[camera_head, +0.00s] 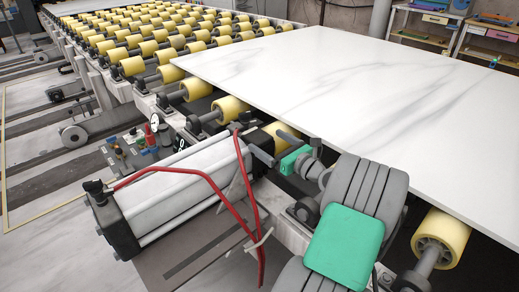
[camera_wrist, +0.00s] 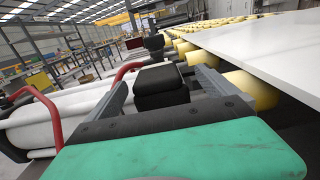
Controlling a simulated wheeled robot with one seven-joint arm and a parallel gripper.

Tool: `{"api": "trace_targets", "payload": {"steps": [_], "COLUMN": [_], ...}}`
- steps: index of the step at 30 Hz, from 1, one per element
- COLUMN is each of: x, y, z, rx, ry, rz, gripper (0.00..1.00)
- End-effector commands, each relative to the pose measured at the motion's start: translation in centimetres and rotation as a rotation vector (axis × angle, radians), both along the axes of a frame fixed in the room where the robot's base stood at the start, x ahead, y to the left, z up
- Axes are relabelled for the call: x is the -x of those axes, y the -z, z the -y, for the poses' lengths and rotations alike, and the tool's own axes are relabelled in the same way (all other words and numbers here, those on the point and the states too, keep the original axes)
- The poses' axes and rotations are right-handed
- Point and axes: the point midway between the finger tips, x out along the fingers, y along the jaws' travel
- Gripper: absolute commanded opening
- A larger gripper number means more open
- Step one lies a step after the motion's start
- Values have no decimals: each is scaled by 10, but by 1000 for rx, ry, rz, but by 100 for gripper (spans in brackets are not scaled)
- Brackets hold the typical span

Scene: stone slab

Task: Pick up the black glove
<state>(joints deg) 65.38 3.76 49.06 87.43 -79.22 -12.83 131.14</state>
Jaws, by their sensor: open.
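I cannot make out a black glove for certain in either view. My gripper (camera_head: 266,140) is beside the yellow rollers, near the left edge of the white slab. In the wrist view my gripper (camera_wrist: 160,82) shows its grey fingers spread apart, with a green pad in front. A dark blocky shape (camera_wrist: 161,90) sits between the fingers. I cannot tell whether it is part of the gripper or a separate thing. My arm covers part of the frame and rollers below the slab in the head view.
The white marble slab (camera_head: 370,100) lies on a bed of yellow rollers (camera_head: 150,48). A white cylinder with dark ends (camera_head: 180,190) and red hoses (camera_head: 222,195) are close left of my gripper. Small tools (camera_head: 132,145) lie beyond. Workbenches (camera_head: 450,22) stand at the back right.

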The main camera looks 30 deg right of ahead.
Motion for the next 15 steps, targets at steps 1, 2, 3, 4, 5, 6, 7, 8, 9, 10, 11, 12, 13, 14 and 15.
{"api": "trace_targets", "payload": {"steps": [1,2,3,4,5,6,7,8,9,10,11,12,13,14,15], "x": [-8,-13,-18,-23,-28,-35,-41,-47,-53,-57,-60,-62,-63,-63,-63], "y": [1,1,1,1,1,1,1,1,1,0,0,-1,-1,-1,-1], "z": [-4,-5,-7,-8,-9,-12,-13,-14,-14,-15,-15,-14,-14,-13,-13], "rx": [2,3,3,3,4,5,4,5,4,4,5,4,3,3,3], "ry": [-6,-7,-8,-8,-8,-10,-9,-9,-7,-8,-7,-5,-3,-2,-2], "rz": [0,0,0,0,1,1,0,2,0,0,0,0,-1,-1,-1], "gripper": [97,97,97,97,97,97,97,97,97,97,97,97,97,97,97]}}
